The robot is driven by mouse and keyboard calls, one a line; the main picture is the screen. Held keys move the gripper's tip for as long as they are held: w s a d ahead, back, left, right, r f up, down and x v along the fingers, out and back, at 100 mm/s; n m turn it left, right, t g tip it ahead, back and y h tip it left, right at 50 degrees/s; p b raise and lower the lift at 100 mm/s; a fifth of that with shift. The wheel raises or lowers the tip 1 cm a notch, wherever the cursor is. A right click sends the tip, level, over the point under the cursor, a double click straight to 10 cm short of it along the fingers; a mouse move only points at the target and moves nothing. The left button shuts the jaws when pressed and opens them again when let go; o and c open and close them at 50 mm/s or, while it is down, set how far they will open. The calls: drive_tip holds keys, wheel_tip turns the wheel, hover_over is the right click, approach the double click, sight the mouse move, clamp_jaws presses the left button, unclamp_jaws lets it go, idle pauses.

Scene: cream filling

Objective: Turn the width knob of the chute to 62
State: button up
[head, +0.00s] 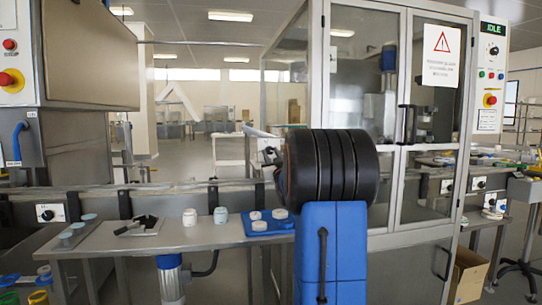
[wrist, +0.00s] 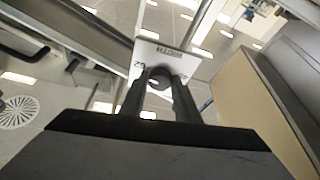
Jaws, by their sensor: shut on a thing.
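In the wrist view, the width knob (wrist: 159,78) is a dark round knob on a white plate (wrist: 178,52). The plate's lettering appears upside down and reads WIDTH. Small numbers stand on either side of the knob, too blurred to read surely. My gripper (wrist: 160,84) is shut on the knob, one dark finger on each side. The knob's pointer cannot be made out. In the head view, my black and blue arm covers the middle, and neither the gripped knob nor my fingertips can be made out.
Other dial plates sit on the machine front at left (head: 50,212) and right (head: 447,186). A grey bench (head: 190,236) holds white jars (head: 190,217) and a blue tray (head: 279,228). A glazed cabinet (head: 355,60) stands behind my arm. The control panel (head: 491,60) shows IDLE.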

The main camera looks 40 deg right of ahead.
drive_tip(key=o, duration=1)
drive_tip(key=shift+o, duration=0.2)
drive_tip(key=v, duration=1.2)
